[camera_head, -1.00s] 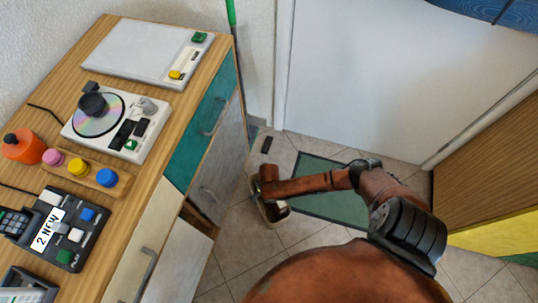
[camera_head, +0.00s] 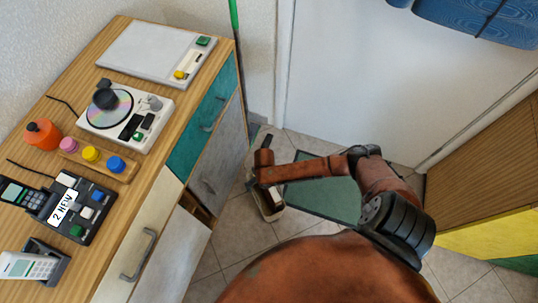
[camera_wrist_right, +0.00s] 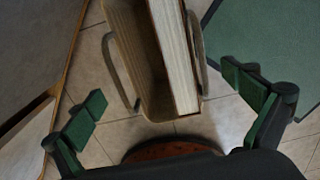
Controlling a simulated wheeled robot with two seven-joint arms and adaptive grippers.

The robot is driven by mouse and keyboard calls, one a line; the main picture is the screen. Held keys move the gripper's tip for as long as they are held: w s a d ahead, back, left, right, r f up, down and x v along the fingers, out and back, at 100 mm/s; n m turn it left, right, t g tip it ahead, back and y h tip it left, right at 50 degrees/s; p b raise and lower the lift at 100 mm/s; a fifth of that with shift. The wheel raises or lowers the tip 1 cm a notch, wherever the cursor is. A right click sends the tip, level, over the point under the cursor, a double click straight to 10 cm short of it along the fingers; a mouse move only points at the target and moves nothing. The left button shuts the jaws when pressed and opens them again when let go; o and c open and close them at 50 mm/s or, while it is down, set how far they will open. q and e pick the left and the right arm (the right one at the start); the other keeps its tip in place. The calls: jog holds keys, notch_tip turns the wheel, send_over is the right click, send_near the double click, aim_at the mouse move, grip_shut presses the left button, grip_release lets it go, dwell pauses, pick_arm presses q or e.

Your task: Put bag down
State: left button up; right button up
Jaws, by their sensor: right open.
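The bag (camera_head: 268,207) is a tan open-topped carrier with handles, standing on the tiled floor beside the cabinet. In the right wrist view the bag (camera_wrist_right: 151,92) holds flat, book-like pieces with pale edges. My right gripper (camera_wrist_right: 168,92) is open, its green-padded fingers spread to either side of the bag's near end and apart from it. In the head view my right arm reaches in above the bag and its fingers are hidden. My left gripper is not in view.
A green mat (camera_head: 325,190) lies right of the bag. The wooden cabinet (camera_head: 190,165) stands close on the left, with a disc player (camera_head: 125,112) and other devices on top. A white door (camera_head: 370,80) is behind, and a wood and yellow unit (camera_head: 490,190) is at right.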

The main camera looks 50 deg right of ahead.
jog(key=s+a+r+m+y, duration=0.1)
jog(key=s+a+m, duration=0.55)
jog(key=s, duration=0.25)
jog(key=s+a+m+y, duration=0.1)
jog(key=s+a+m, duration=0.4)
jog(key=s+m, duration=0.4)
pick_arm(q)
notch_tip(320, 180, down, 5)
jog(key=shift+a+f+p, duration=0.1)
jog(key=shift+p, duration=0.3)
pick_arm(e)
jog(key=s+d+r+m, duration=0.3)
jog(key=s+d+m, duration=0.1)
jog(key=s+m, duration=0.3)
jog(key=s+d+r+m+h, duration=0.1)
jog(key=s+d+r+m, duration=0.2)
jog(key=s+m, duration=0.5)
jog(key=shift+s+d, duration=0.6)
jog(key=shift+s, duration=0.35)
